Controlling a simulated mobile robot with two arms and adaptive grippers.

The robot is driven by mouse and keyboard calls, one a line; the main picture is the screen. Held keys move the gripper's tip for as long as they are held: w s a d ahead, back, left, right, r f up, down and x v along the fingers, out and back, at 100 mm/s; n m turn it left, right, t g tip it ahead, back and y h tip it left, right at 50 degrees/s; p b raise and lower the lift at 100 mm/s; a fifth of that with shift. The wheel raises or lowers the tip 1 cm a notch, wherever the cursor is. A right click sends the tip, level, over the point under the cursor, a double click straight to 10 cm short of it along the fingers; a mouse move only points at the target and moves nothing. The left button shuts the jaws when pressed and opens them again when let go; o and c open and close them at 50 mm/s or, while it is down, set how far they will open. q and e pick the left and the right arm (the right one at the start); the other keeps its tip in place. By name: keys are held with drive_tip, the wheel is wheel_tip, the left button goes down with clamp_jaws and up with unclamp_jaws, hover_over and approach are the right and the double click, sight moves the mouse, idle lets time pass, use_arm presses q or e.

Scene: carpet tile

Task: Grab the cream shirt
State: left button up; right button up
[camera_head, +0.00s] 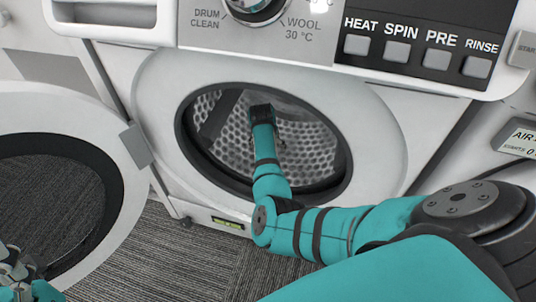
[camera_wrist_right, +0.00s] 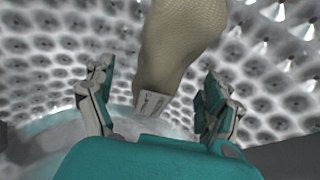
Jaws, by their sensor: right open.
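The cream shirt (camera_wrist_right: 178,42) shows in the right wrist view as a beige knit cloth with a pale tag at its lower end. It hangs or lies against the perforated drum wall; I cannot tell which. My right gripper (camera_wrist_right: 158,80) is open, with one finger on each side of the cloth's lower part. Contact is not clear. In the head view my right arm reaches through the washer's round opening into the drum (camera_head: 308,150), and the shirt cannot be made out there. My left gripper (camera_head: 14,264) shows only partly at the bottom left corner.
The washer's round door (camera_head: 118,180) stands open at the left. The opening's dark rim (camera_head: 348,165) surrounds my right arm. A control panel with buttons (camera_head: 397,51) is above. Striped grey carpet (camera_head: 185,262) lies in front.

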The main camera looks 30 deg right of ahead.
drive_tip(key=shift+w+f, duration=0.1)
drive_tip(key=shift+f, duration=0.2)
drive_tip(key=shift+r, duration=0.1)
drive_tip(key=shift+d, duration=0.1)
drive_tip(key=c, duration=1.5)
